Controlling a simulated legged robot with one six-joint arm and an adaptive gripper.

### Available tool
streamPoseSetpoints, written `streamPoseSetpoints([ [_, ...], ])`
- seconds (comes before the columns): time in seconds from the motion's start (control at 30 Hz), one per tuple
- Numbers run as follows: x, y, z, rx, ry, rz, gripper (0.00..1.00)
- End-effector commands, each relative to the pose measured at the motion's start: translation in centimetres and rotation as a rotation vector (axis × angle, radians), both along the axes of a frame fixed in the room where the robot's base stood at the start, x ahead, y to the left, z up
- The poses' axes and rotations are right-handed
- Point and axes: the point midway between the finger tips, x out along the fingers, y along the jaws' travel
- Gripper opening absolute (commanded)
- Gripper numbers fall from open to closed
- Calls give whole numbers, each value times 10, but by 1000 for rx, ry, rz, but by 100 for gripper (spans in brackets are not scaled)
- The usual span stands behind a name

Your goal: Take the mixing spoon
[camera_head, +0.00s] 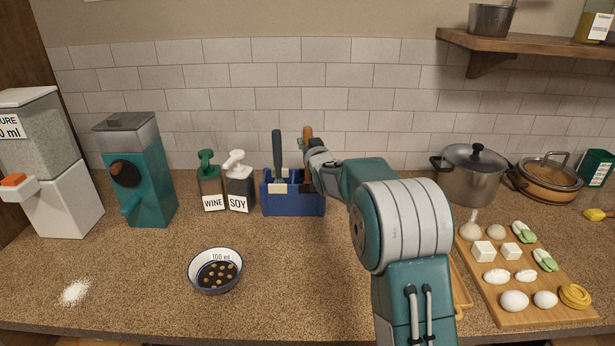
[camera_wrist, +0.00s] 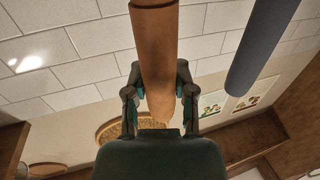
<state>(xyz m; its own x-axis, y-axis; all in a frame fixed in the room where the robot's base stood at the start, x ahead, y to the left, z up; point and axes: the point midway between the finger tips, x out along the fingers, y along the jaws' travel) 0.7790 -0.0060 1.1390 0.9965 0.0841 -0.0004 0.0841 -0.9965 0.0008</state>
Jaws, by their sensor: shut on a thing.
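The mixing spoon shows as a brown wooden handle (camera_head: 307,132) upright at the right end of the blue utensil holder (camera_head: 292,206); its lower end is hidden by my arm and the holder. In the wrist view the handle (camera_wrist: 155,50) runs between my fingers. My gripper (camera_wrist: 158,92) is shut on this handle, with one finger on each side. In the head view my gripper is at the holder's upper right, mostly hidden by my own wrist.
A dark-handled tool (camera_head: 277,150) stands in the holder, left of the spoon; its handle (camera_wrist: 262,42) is close to my gripper. Wine (camera_head: 211,188) and soy (camera_head: 239,188) bottles stand just left. A bowl (camera_head: 215,285) sits in front. A food board (camera_head: 505,315) and pot (camera_head: 472,183) are right.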

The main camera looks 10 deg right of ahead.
Motion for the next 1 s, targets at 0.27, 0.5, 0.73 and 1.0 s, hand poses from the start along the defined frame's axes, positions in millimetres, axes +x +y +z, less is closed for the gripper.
streamPoseSetpoints([
  [0.27, 0, 0, 4, 0, -1, 0, 0],
  [0.5, 0, 0, 22, 0, -1, 0, 0],
  [0.73, 0, 0, 40, 0, -1, 0, 0],
  [1.0, 0, 0, 50, 0, 0, 0, 0],
])
